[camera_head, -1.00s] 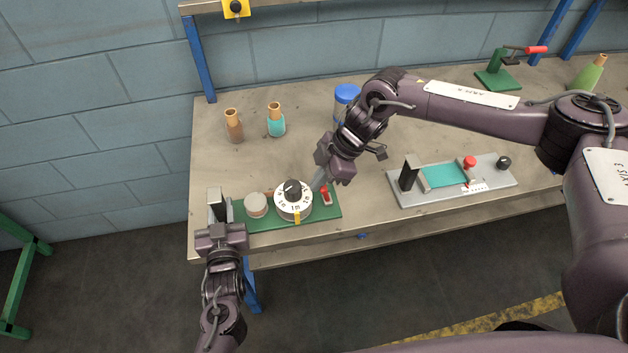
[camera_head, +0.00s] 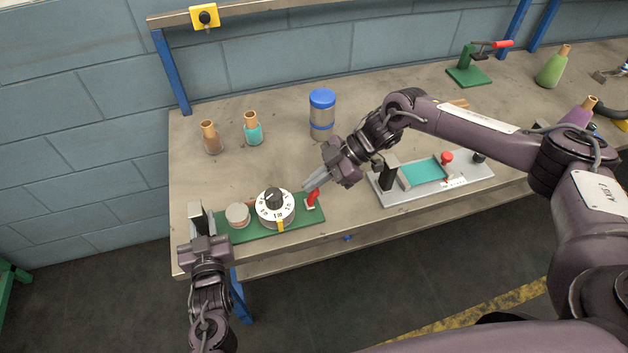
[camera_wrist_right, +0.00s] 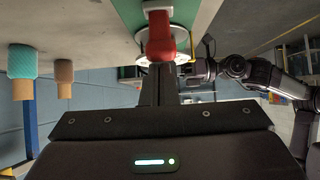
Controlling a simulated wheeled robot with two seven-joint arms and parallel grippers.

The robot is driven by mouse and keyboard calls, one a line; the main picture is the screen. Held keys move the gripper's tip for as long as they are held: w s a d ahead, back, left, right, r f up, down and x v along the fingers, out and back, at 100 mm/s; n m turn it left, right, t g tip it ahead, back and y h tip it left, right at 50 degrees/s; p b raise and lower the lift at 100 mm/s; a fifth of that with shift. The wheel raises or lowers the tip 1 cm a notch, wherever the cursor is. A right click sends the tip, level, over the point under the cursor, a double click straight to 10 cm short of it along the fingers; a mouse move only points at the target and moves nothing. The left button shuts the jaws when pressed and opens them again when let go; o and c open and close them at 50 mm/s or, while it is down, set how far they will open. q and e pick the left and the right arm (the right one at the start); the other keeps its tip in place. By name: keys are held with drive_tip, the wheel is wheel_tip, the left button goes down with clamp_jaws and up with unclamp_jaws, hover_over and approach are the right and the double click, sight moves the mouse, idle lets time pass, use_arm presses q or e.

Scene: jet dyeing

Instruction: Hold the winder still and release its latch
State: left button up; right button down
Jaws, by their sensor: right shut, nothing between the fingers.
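The winder is a green base (camera_head: 248,231) at the front left of the bench, with a white numbered dial (camera_head: 289,212) and black knob. Its red latch lever (camera_head: 313,197) stands up, slightly tilted, at the right end; it is also close ahead in the right wrist view (camera_wrist_right: 159,40). My right gripper (camera_head: 306,185) is shut and empty, its fingertips beside the lever's top; touching or not is unclear. My left gripper (camera_head: 201,229) is at the base's left end, by a grey and black upright part; its finger gap and any grasp are unclear.
A grey fixture with a teal panel (camera_head: 424,172) and red knob stands right of the winder. A blue-lidded jar (camera_head: 322,112), a brown bottle (camera_head: 211,138) and a teal bottle (camera_head: 253,130) stand behind. Bare bench lies between bottles and winder.

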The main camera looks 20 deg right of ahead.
drive_tip(key=shift+r, duration=0.7)
drive_tip(key=v, duration=1)
drive_tip(key=shift+d+f, duration=0.2)
drive_tip(key=shift+f, duration=0.1)
